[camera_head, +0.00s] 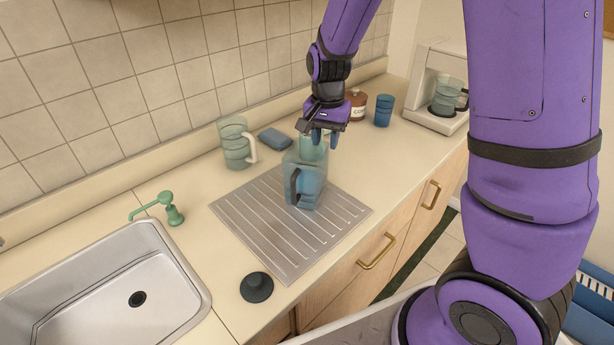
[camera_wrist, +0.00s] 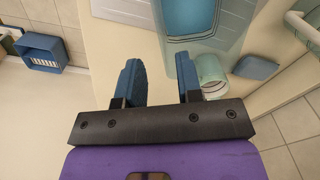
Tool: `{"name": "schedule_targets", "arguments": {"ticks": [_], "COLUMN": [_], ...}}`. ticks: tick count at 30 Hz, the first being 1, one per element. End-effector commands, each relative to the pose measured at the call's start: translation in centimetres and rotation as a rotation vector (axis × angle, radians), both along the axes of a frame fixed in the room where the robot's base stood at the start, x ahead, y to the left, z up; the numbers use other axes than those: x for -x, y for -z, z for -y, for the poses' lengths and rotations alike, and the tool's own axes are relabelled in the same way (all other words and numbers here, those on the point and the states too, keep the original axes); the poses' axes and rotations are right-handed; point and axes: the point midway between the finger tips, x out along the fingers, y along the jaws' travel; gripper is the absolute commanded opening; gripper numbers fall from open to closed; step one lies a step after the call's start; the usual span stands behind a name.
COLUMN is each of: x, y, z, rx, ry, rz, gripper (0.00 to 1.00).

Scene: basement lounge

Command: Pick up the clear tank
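A clear, blue-tinted tank (camera_head: 312,184) with a dark handle stands on the ribbed metal drainboard (camera_head: 248,222). I take it to be the clear tank. It also shows at the top of the wrist view (camera_wrist: 190,14). My gripper (camera_head: 325,139) is above and just behind the tank, pointing down. In the wrist view my gripper (camera_wrist: 159,80) has its two blue fingers apart with nothing between them. A pale green cylinder (camera_wrist: 212,74) is beside the right finger there. I cannot tell whether they touch.
A clear pitcher (camera_head: 234,147) and a blue sponge-like block (camera_head: 275,139) stand behind the drainboard. A brown jar (camera_head: 356,104), a blue cup (camera_head: 384,110) and a coffee maker (camera_head: 425,100) are to the right. A sink (camera_head: 178,262) and dark stopper (camera_head: 257,287) are at the left front.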

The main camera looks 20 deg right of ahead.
Motion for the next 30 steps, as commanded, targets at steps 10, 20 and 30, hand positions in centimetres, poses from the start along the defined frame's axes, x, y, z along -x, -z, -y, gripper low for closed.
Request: {"name": "schedule_targets", "arguments": {"ticks": [10,20,30], "x": [0.2,0.6,0.6], "y": [2.9,6.9,7.3], "z": [-0.2,-0.7,-0.7], "rx": [0.001,0.0,0.0], "ry": [-0.001,0.001,-0.001], "rz": [-0.002,0.0,0.001], "gripper": [0.33,0.33,0.26]}}
